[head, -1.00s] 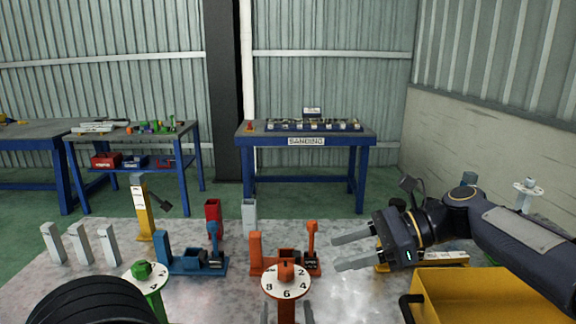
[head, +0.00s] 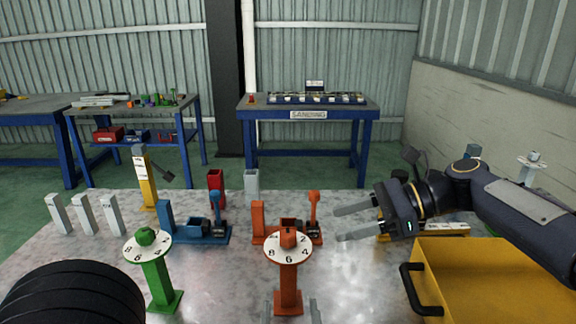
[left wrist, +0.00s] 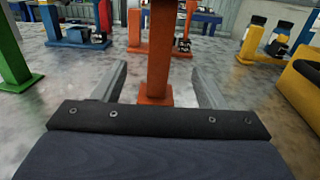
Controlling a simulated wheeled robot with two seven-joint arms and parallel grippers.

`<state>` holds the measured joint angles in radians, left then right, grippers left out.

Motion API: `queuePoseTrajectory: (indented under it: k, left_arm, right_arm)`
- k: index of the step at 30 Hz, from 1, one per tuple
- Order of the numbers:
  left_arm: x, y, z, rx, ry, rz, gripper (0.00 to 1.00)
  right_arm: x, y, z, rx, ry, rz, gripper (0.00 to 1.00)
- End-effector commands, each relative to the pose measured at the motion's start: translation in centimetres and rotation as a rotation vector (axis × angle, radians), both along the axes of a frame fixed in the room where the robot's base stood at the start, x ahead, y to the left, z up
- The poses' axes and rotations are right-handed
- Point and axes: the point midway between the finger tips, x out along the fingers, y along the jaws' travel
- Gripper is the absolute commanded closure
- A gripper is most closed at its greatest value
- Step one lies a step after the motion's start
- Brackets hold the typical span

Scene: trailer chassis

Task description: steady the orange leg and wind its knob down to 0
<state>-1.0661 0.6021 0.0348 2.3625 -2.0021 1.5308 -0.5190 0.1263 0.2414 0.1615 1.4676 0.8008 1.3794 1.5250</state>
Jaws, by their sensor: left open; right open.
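The orange leg (head: 288,280) stands upright on the metal table on a square foot. Its white dial (head: 272,256) carries numbers, with 8, 6, 4 and 2 readable, and an orange knob (head: 289,238) sits on top. Which number the knob points to I cannot tell. My left gripper (head: 290,311) is open low at the bottom of the head view. In the left wrist view its fingers stand either side of the orange post (left wrist: 160,55), with gaps on both sides. My right gripper (head: 337,226) is open and empty, to the right of the dial.
A green leg (head: 155,277) with a dial stands left. Behind are blue (head: 185,238) and orange (head: 257,222) fixtures, a red block (head: 216,185) and grey blocks (head: 84,214). A yellow box (head: 490,275) with a black handle fills the right front. A black ribbed cylinder (head: 72,297) covers the left front.

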Motion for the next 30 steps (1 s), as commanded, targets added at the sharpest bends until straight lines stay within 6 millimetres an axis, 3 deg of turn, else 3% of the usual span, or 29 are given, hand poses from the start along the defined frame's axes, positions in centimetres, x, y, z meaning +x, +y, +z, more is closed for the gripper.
queuePoseTrajectory:
  k: [4,10,20,23,30]
  left_arm:
    - [0.0,0.0,0.0,0.0,0.0,0.0,0.33]
    - [0.0,0.0,0.0,0.0,0.0,0.0,0.09]
    - [-0.4,-0.1,0.0,0.0,0.0,-0.001,0.09]
    - [-1.6,-0.2,0.0,0.0,0.0,-0.004,0.09]
    - [-6.7,-0.5,0.0,0.001,-0.002,-0.008,0.09]
  right_arm:
    - [0.0,0.0,0.0,0.0,0.0,0.0,0.47]
    - [0.0,0.0,0.0,0.0,0.0,0.0,0.47]
    - [0.0,0.0,0.0,0.0,0.0,0.0,0.47]
    - [0.0,0.0,0.0,0.0,0.0,0.0,0.47]
    - [0.0,0.0,0.0,0.0,0.0,0.0,0.47]
